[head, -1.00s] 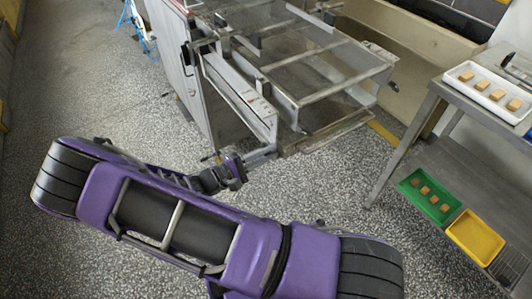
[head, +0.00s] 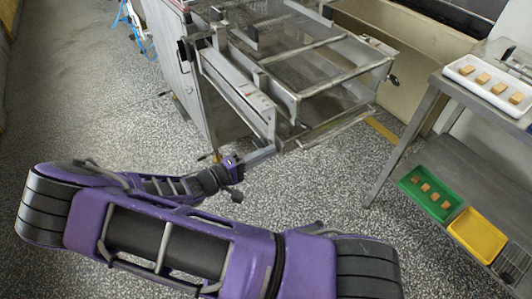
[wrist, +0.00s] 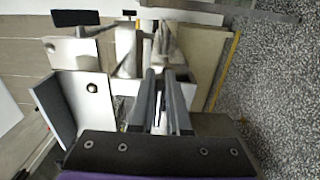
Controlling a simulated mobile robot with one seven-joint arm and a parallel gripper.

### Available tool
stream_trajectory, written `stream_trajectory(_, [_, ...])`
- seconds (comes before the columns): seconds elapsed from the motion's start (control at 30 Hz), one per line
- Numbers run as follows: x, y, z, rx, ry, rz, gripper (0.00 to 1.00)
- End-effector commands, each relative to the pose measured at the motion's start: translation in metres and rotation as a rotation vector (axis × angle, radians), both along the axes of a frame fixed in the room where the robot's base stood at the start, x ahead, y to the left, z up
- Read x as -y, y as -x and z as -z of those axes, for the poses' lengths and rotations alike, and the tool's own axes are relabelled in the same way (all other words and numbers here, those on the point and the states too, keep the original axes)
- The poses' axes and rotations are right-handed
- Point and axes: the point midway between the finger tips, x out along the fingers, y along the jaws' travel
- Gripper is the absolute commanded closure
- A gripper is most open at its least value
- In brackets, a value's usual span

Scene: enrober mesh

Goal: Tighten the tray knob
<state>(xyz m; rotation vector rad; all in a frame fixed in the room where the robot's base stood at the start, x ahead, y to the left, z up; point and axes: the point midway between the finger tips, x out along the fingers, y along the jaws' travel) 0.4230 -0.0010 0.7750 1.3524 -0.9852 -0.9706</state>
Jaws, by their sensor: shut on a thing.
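The enrober's tray (head: 335,128) is the low metal frame jutting from the machine toward the right. My gripper (head: 270,152) reaches the near lower corner of this tray from the left. In the wrist view, the two grey fingers of my gripper (wrist: 166,72) point away from the camera at grey metal parts. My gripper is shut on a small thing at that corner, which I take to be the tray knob. The fingers hide the knob, and its shape and how tight it sits cannot be told.
The enrober's wire mesh frame (head: 320,60) stands above the tray. A steel table (head: 440,85) at the right carries a white tray (head: 488,84) of brown pieces. Its lower shelf holds a green tray (head: 430,192) and a yellow tray (head: 478,235). The speckled floor (head: 300,195) is clear.

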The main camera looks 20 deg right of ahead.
Motion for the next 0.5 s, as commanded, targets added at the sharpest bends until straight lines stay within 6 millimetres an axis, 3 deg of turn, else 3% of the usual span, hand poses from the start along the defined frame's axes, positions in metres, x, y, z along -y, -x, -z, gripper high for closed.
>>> stream_trajectory(0.3, [-0.0023, -0.0012, 0.0031, -0.002, -0.009, -0.007, 1.00])
stream_trajectory(0.33, [-0.0023, -0.0013, 0.0030, -0.002, -0.009, -0.007, 0.80])
stream_trajectory(0.47, [-0.0019, -0.0013, 0.0020, -0.001, -0.006, -0.006, 0.56])
stream_trajectory(0.5, [-0.0018, -0.0012, 0.0017, -0.001, -0.005, -0.005, 0.55])
